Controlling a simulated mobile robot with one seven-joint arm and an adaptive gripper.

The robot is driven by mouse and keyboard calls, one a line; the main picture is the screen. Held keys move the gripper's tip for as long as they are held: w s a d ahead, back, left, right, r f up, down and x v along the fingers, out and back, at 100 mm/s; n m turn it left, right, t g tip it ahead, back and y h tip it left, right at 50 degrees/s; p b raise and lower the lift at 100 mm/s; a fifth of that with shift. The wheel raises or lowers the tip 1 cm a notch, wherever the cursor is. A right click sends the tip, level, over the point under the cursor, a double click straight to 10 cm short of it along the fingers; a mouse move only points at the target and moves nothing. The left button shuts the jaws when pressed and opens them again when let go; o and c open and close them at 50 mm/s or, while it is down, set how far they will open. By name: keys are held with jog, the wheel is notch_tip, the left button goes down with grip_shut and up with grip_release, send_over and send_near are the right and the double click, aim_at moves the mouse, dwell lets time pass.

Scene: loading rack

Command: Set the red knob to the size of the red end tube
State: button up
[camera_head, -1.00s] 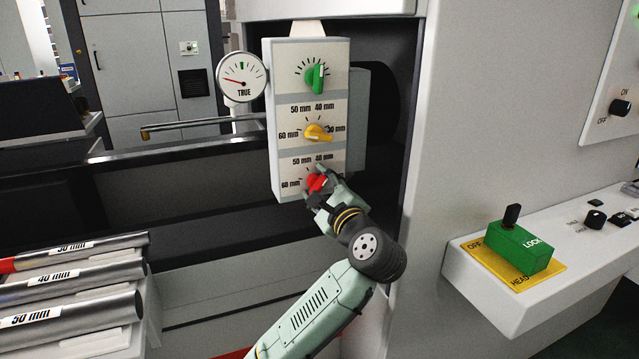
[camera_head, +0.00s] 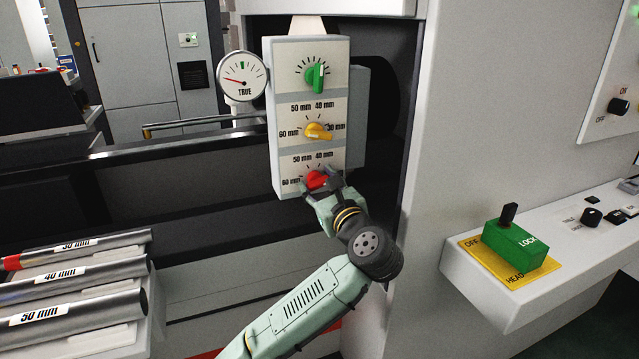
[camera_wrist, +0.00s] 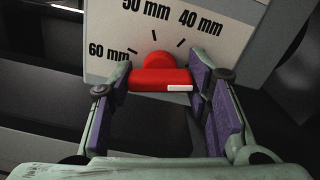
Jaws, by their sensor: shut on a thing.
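The red knob (camera_head: 316,179) is the lowest on the white control panel (camera_head: 283,145). In the wrist view the red knob (camera_wrist: 155,78) lies between the purple-padded fingers of my gripper (camera_wrist: 160,92), which is shut on it. Its bar lies nearly level, with its white mark at the right end. In the head view my gripper (camera_head: 330,190) covers the knob's lower right. Labels 60, 50 and 40 mm show around it; the right side of the scale is hidden. The red end tube (camera_head: 110,241) lies at the back of the left rack; its label appears to read 30 mm.
A yellow knob (camera_head: 318,131) and a green knob (camera_head: 316,77) sit above on the same panel. A round gauge (camera_head: 242,77) stands left of it. The 40 mm tube (camera_head: 110,270) and 50 mm tube (camera_head: 110,301) lie in front. A green lock block (camera_head: 515,247) is at right.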

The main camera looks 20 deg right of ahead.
jog(key=shift+f, duration=0.1)
dwell(0.3)
jog(key=o, duration=1.2)
jog(key=shift+c, duration=0.2)
jog(key=shift+s, duration=0.15)
jog(key=s, duration=1.1)
jog(key=shift+s+d, duration=0.2)
jog(key=shift+s, duration=0.2)
